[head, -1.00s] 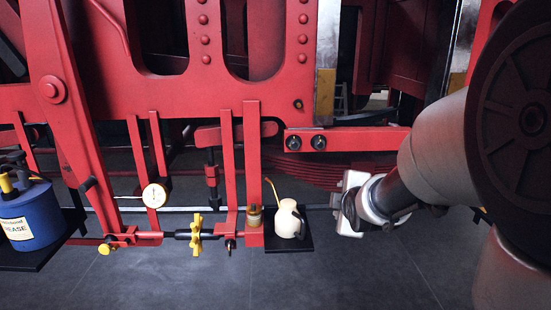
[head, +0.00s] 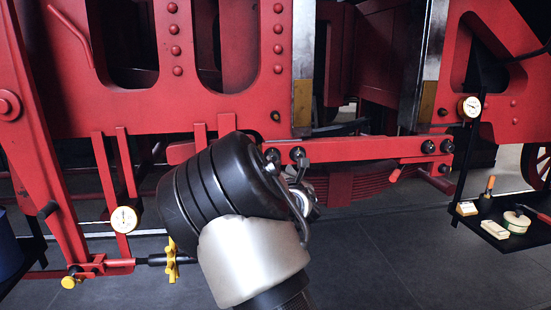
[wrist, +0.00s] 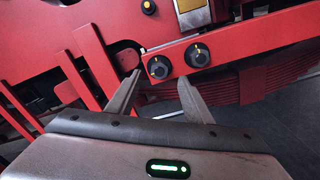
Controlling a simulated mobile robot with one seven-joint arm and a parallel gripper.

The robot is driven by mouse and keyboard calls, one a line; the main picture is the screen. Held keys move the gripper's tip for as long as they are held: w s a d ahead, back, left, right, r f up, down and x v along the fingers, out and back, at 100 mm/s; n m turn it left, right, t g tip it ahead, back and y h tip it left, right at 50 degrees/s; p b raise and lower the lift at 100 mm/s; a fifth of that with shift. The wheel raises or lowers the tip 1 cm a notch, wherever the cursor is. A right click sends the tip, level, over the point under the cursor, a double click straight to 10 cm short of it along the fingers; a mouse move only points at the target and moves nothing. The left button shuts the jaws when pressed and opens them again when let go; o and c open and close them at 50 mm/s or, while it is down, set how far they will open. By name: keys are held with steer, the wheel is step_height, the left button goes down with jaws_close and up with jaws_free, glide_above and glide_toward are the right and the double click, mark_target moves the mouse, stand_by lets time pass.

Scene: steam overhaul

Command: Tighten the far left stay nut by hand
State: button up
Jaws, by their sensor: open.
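A red stay bar (head: 365,149) runs across the engine frame. The far left stay nut (wrist: 158,68) is a dark round knob with an orange mark near the bar's left end. A second, like nut (wrist: 197,55) sits just right of it; it also shows in the head view (head: 298,153). My gripper (wrist: 160,78) is open and empty, with its fingertips just below the pair. In the wrist view the far left nut appears between the two fingertips. Whether the fingers touch it, I cannot tell. In the head view my wrist partly covers this spot.
Two more nuts (head: 437,147) sit at the bar's right end. A gauge (head: 470,106) stands above a black shelf (head: 487,231) with small tools at the right. A yellow handwheel (head: 172,260) and another gauge (head: 124,219) are lower left. A leaf spring (wrist: 240,85) lies behind the bar.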

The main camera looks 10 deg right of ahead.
mark_target(275, 157)
steer(key=w+p, duration=0.1)
steer(key=w, duration=0.6)
steer(key=shift+w, duration=0.4)
steer(key=c, duration=1)
steer(key=shift+c, duration=0.2)
